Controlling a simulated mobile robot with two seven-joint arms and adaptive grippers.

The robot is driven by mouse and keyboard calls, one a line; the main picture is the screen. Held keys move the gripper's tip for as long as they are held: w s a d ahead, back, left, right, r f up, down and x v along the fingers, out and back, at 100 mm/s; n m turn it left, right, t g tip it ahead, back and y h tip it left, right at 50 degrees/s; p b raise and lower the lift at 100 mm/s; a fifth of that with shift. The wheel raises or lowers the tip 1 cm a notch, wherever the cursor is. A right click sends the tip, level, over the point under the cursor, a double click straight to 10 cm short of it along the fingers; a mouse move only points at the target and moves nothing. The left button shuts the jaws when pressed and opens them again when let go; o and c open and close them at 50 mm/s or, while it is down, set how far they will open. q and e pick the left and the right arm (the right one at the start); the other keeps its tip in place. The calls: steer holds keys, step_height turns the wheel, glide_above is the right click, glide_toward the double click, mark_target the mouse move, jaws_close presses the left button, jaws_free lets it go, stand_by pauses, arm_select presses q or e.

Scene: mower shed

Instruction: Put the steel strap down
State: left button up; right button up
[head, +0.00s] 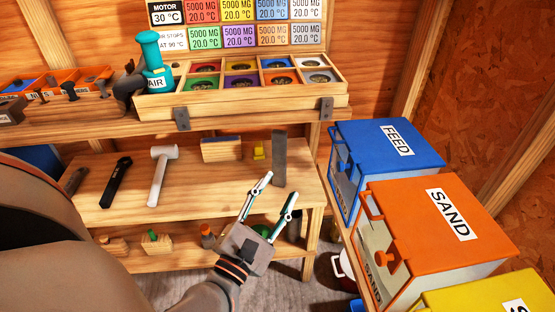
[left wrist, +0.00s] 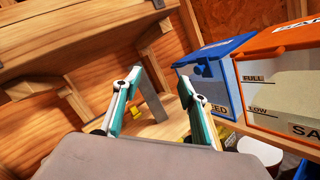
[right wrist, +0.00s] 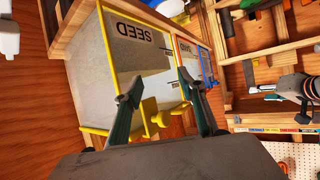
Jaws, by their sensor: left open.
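The grey steel strap (head: 279,158) is at the right end of the middle wooden shelf, with its lower end on the shelf board. It looks upright, but I cannot tell whether it leans on anything. My left gripper (head: 279,196) is open and empty in front of the strap, apart from it. In the left wrist view the strap (left wrist: 150,99) shows beyond the gap between the two fingers (left wrist: 160,92). My right gripper (right wrist: 157,88) has its fingers apart with nothing between them; it is out of the head view.
The shelf (head: 215,195) also holds a white mallet (head: 160,172), a black tool (head: 116,182) and a small yellow piece (head: 259,153). The blue feed bin (head: 385,150) and orange sand bin (head: 440,215) stand at right. A yellow seed bin (right wrist: 135,60) is before my right gripper.

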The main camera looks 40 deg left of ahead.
arm_select(q)
steer(key=s+d+m+h, duration=0.55)
steer(key=d+m, duration=0.35)
steer(key=m, duration=0.4)
steer(key=s+d+f+m+g+h, duration=0.2)
steer(key=s+f+m, duration=0.4)
steer(key=m, duration=0.5)
steer(key=s+d+f+m+g+h, duration=0.2)
steer(key=s+d+f+m+g, duration=0.3)
steer(key=m, duration=0.6)
steer(key=shift+s+d+f+g, duration=0.3)
steer(key=shift+s+d+f, duration=0.2)
steer(key=shift+s+f, duration=0.25)
